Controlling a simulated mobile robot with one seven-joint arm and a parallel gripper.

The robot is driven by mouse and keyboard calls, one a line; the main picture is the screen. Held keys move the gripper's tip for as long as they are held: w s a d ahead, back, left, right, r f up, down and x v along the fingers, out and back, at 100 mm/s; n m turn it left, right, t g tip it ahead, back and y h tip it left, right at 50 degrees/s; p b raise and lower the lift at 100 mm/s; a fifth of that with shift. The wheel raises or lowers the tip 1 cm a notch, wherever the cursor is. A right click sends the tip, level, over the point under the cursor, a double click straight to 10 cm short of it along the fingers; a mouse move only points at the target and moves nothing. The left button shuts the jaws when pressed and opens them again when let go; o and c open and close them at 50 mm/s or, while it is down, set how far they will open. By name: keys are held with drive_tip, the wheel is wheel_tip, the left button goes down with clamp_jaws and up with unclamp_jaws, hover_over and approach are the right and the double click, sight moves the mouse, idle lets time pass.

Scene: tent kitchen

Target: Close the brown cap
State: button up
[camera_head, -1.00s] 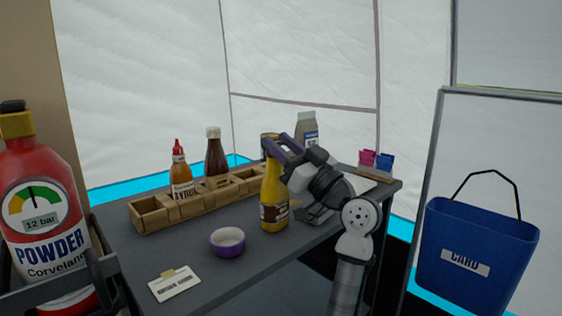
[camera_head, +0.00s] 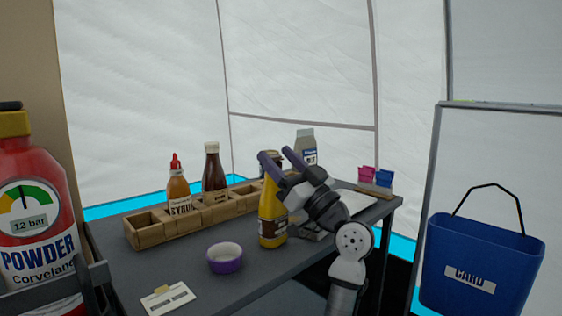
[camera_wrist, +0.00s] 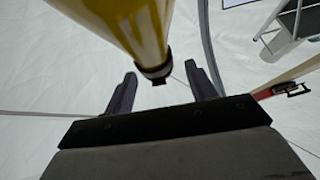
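The yellow bottle (camera_head: 270,212) stands upright on the table, partly behind my arm. In the wrist view the same bottle (camera_wrist: 128,22) comes in from the top edge, and its dark brown cap end (camera_wrist: 155,72) shows between my fingers. Whether the cap's lid is raised is too small to tell. My gripper (camera_head: 275,153) is open, with two purple-grey fingers pointing up and left by the bottle's top. In the wrist view my gripper (camera_wrist: 160,68) has clear gaps on both sides of the cap. The head view hides the bottle's top behind the fingers.
A wooden box row (camera_head: 185,221) holds a syrup bottle (camera_head: 178,190) and a dark sauce bottle (camera_head: 213,168). A carton (camera_head: 305,148) stands behind my gripper. Pink and blue clips (camera_head: 376,177) are right.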

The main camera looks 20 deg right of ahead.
drive_tip(key=v, duration=1.3)
drive_tip(key=shift+s+f, duration=0.25)
drive_tip(key=shift+s, duration=0.05)
drive_tip(key=shift+d, duration=0.1)
